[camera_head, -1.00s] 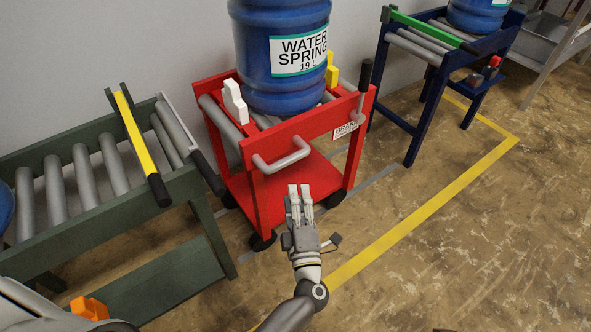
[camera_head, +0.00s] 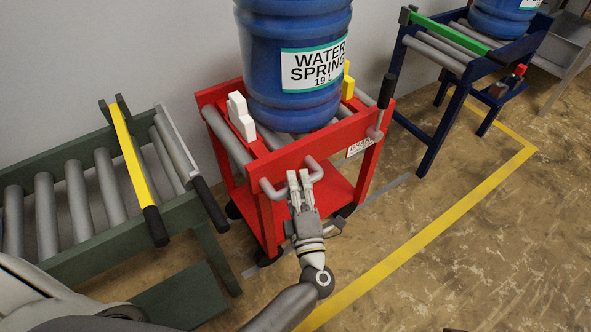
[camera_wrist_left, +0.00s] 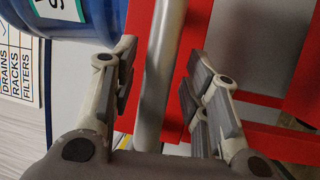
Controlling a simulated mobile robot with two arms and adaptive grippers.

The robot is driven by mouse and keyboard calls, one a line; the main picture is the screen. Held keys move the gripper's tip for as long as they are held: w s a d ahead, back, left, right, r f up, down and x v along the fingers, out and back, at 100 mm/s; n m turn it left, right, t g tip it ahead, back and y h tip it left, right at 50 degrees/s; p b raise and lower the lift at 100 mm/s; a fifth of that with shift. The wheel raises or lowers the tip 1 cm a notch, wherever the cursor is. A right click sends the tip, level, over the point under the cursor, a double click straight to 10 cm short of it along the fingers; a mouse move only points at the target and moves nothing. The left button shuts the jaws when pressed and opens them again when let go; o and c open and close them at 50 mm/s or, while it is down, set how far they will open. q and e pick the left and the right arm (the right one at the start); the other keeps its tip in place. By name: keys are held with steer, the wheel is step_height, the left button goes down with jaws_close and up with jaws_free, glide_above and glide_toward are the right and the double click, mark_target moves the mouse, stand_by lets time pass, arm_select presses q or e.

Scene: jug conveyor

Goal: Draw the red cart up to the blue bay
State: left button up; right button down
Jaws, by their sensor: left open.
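The red cart (camera_head: 272,215) stands beside the wall with a large blue water jug (camera_head: 265,60) upright on its top. Its grey handle (camera_head: 316,168) sticks out from the near side. My left gripper (camera_head: 299,176) is at this handle, fingers pointing at the cart. In the left wrist view the handle bar (camera_wrist_left: 160,70) runs between the two spread fingers, and the gripper is open. The blue bay (camera_head: 430,103), a navy roller stand with a green bar (camera_head: 450,37), is to the right and farther back. It carries another blue jug (camera_head: 497,17). My right gripper does not show.
A dark green roller conveyor (camera_head: 75,237) with a yellow bar (camera_head: 131,155) stands close to the cart's left. A black-gripped lever (camera_head: 387,92) rises at the cart's right corner. A yellow floor line (camera_head: 440,222) borders open floor on the right.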

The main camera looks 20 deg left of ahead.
arm_select(q)
steer(key=shift+w, duration=0.1)
steer(key=shift+r, duration=0.1)
steer(key=shift+c, duration=0.9)
jaws_close()
